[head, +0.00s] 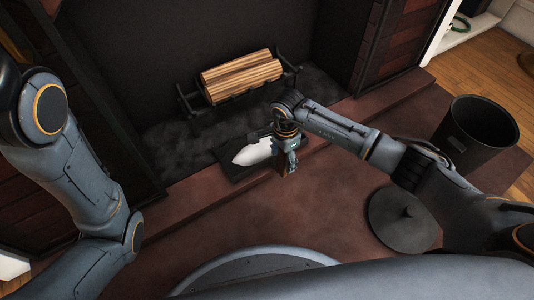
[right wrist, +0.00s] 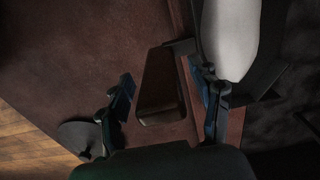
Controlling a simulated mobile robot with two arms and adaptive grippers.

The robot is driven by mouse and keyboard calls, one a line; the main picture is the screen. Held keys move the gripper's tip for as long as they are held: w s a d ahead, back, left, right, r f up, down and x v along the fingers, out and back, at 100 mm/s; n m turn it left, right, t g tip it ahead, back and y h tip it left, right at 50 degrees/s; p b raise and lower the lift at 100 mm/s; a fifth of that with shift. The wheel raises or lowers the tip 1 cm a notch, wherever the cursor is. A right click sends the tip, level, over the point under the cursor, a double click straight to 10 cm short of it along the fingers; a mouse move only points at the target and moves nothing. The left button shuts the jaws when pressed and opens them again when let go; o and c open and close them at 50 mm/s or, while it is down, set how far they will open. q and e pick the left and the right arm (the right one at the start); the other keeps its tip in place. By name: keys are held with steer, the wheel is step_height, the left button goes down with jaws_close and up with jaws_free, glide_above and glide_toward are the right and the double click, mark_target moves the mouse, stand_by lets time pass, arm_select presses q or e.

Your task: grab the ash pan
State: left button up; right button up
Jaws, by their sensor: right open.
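The ash pan (head: 236,174) is a dark shallow tray with a pale grey-white heap (head: 252,152) in it. It lies at the front of the fireplace, by the hearth edge. In the right wrist view the pan (right wrist: 268,72) is at the upper right, and its brown block-like handle (right wrist: 160,80) points between my fingers. My right gripper (head: 288,158) is open over the handle, with one finger on each side; the wrist view shows gaps, and I see no grip on it. My left arm shows at the left of the head view, but its gripper does not.
Cut logs (head: 242,77) lie on a black grate behind the pan. A black bucket (head: 475,140) stands at the right, with a round dark lid (head: 403,220) on the reddish hearth slab (head: 330,215). Dark fireplace walls rise on both sides.

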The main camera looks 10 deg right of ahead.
steer(key=shift+r, duration=0.1)
jaws_close()
stand_by(0.4)
